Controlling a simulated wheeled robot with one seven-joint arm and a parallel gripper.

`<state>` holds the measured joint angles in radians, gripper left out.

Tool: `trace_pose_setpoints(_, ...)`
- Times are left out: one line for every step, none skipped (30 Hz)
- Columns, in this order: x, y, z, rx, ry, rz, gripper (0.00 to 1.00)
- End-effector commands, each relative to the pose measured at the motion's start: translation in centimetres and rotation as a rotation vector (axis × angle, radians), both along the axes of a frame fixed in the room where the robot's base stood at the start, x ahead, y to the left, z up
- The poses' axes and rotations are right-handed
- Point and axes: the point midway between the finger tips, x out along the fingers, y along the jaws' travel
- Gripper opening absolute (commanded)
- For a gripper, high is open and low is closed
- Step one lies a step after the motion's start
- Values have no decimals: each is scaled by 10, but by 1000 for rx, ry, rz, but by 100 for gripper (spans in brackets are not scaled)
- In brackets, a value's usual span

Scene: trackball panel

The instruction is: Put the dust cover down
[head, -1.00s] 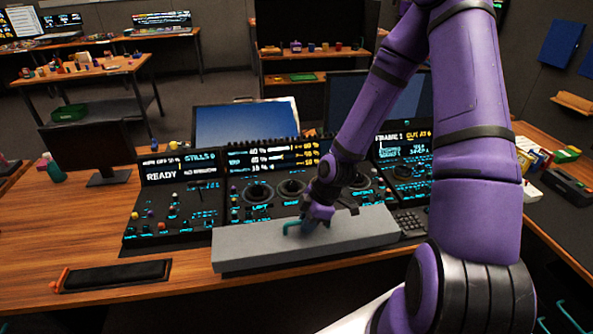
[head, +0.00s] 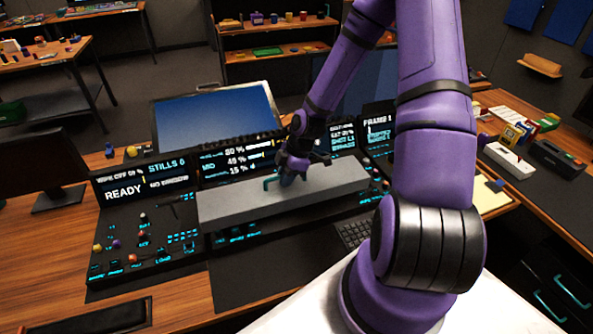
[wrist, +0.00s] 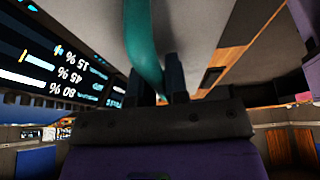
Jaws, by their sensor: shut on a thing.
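The dust cover (head: 335,187) is a long grey box with a teal handle (head: 270,184) on top. My gripper (head: 288,180) is shut on that handle. In the wrist view the handle (wrist: 143,45) runs down between the two fingers (wrist: 161,80), with the grey cover (wrist: 195,25) beyond. The cover lies across the middle of the console (head: 140,225), over the trackball section, which it hides. It looks roughly level. I cannot tell whether it touches the panel or hangs just above it.
Lit displays (head: 235,160) stand behind the cover, with a blue-screened monitor (head: 215,118) farther back. A keypad (head: 354,233) is at its front right. A black pad (head: 105,316) lies at the desk's front left. Small boxes (head: 510,145) crowd the right side.

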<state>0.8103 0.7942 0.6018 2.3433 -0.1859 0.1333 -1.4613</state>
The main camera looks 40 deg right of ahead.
Motion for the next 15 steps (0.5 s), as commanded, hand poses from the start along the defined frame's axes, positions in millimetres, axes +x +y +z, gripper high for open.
trace_pose_setpoints(7, -11, -1, 1, -2, -7, 0)
trace_pose_setpoints(10, -17, -2, 1, -1, -5, 0)
trace_pose_setpoints(15, -25, -3, 1, -1, -6, 0)
trace_pose_setpoints(18, -31, -3, 1, -1, -6, 0)
trace_pose_setpoints(22, -37, -4, 1, -1, -6, 0)
trace_pose_setpoints(27, -43, -5, 1, -1, -5, 0)
trace_pose_setpoints(30, -49, -5, 1, -2, -4, 0)
trace_pose_setpoints(33, -54, -6, 1, -2, -4, 0)
trace_pose_setpoints(36, -60, -6, 1, -1, -4, 0)
trace_pose_setpoints(39, -64, -7, 1, -1, -3, 0)
trace_pose_setpoints(41, -67, -7, 1, 0, -2, 0)
trace_pose_setpoints(43, -71, -8, 1, -1, -1, 0)
trace_pose_setpoints(45, -73, -8, 1, 0, -1, 0)
trace_pose_setpoints(45, -74, -8, 1, 0, -1, 0)
trace_pose_setpoints(46, -76, -8, 0, 0, 0, 0)
